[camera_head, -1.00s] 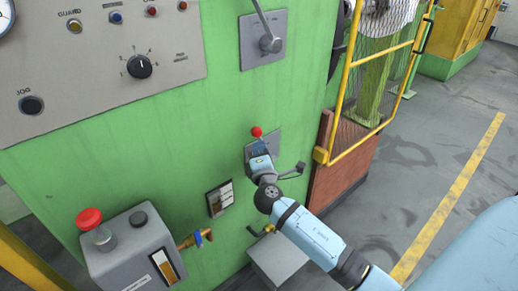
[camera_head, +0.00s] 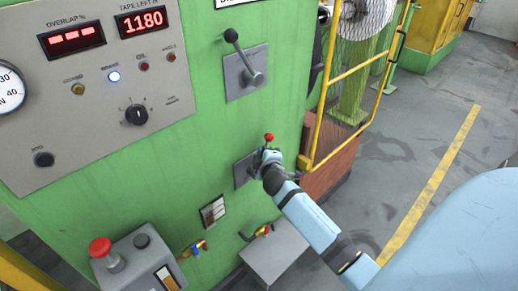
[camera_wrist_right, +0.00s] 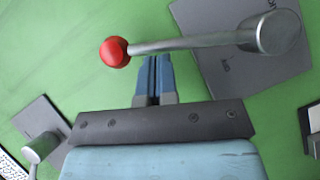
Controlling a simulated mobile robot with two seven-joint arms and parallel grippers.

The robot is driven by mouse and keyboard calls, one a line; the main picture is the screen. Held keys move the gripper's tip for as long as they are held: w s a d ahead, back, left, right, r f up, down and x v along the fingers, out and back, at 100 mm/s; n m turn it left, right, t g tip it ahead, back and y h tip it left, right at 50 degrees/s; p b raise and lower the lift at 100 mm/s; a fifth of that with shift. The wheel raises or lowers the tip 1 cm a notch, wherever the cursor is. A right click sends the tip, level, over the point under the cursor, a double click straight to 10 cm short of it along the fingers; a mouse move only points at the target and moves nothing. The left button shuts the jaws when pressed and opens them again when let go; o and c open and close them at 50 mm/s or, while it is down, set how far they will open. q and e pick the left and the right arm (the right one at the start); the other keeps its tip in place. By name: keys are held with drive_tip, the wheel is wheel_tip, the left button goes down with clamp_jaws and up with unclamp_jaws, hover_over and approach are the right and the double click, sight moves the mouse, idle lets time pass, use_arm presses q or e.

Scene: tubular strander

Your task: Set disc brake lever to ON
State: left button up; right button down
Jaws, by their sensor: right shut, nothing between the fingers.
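A lever with a red ball knob (camera_head: 269,138) sits on a grey plate (camera_head: 243,171) on the green machine front. I take it for the disc brake lever; its plate marking is unreadable. In the right wrist view its rod runs from a round hub (camera_wrist_right: 275,31) at right to the red knob (camera_wrist_right: 115,52) at left. My right gripper (camera_wrist_right: 154,62) is shut and empty, its fingertips at the rod close to the knob; contact is unclear. In the head view my right gripper (camera_head: 268,160) hides most of the rod. My left gripper is out of view.
A black-knobbed lever (camera_head: 250,72) is on a plate above. A red button box (camera_head: 135,255) stands lower left. A yellow mesh guard (camera_head: 345,90) and a brown panel (camera_head: 329,167) are right of the lever.

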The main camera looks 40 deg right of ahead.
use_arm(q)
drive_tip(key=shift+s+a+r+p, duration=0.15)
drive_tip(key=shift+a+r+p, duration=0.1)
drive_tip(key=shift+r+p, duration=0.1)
use_arm(e)
drive_tip(key=shift+w+d+f, duration=0.1)
drive_tip(key=shift+d, duration=0.45)
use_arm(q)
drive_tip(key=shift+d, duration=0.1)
use_arm(e)
drive_tip(key=shift+d, duration=0.1)
